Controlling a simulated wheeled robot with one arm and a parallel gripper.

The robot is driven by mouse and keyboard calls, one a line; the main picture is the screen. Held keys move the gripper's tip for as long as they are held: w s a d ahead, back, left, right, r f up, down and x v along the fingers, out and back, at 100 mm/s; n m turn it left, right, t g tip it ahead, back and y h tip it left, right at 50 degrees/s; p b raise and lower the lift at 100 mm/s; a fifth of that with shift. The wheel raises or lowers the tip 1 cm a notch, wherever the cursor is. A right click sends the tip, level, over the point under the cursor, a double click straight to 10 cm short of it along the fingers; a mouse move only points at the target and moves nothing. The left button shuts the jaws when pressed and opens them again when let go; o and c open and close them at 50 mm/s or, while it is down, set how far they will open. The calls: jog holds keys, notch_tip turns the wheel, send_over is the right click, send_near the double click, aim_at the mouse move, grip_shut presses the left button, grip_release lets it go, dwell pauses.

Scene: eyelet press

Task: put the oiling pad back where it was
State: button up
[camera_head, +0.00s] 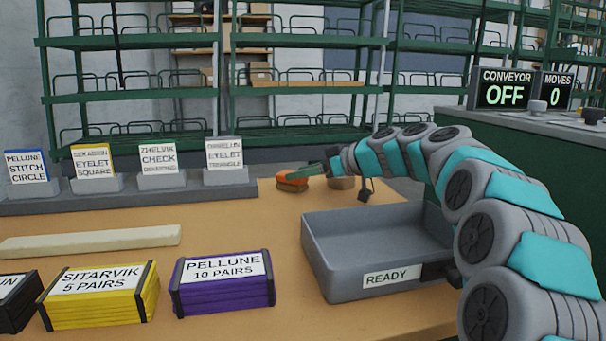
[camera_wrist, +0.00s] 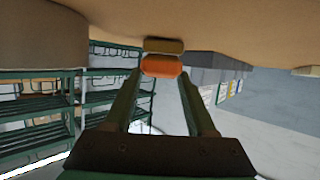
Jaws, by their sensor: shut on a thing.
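The oiling pad (camera_head: 292,181) shows as an orange block with a brownish underside, at the far edge of the tan table. In the wrist view the orange part (camera_wrist: 160,66) sits between my fingertips, with an olive layer (camera_wrist: 164,46) on the table side. My gripper (camera_head: 308,173) reaches in from the right and is shut on the oiling pad. I cannot tell whether its underside touches the table. A low round brown thing (camera_head: 341,183) stands just right of it, partly hidden by my arm.
A grey tray marked READY (camera_head: 320,262) stands front right, under my arm. Label cards on a grey rail (camera_head: 130,197) line the back left. A pale bar (camera_head: 90,241), a yellow box (camera_head: 100,295) and a purple box (camera_head: 222,283) lie at left.

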jog(key=shift+f, duration=0.25)
jog(key=o, duration=1.4)
jog(key=shift+r, duration=0.1)
jog(key=shift+c, duration=0.2)
jog(key=shift+d+r, duration=0.2)
jog(key=shift+r, duration=0.05)
jog(key=v, duration=1.1)
jog(key=shift+s+d, duration=0.25)
jog(key=shift+d, duration=0.05)
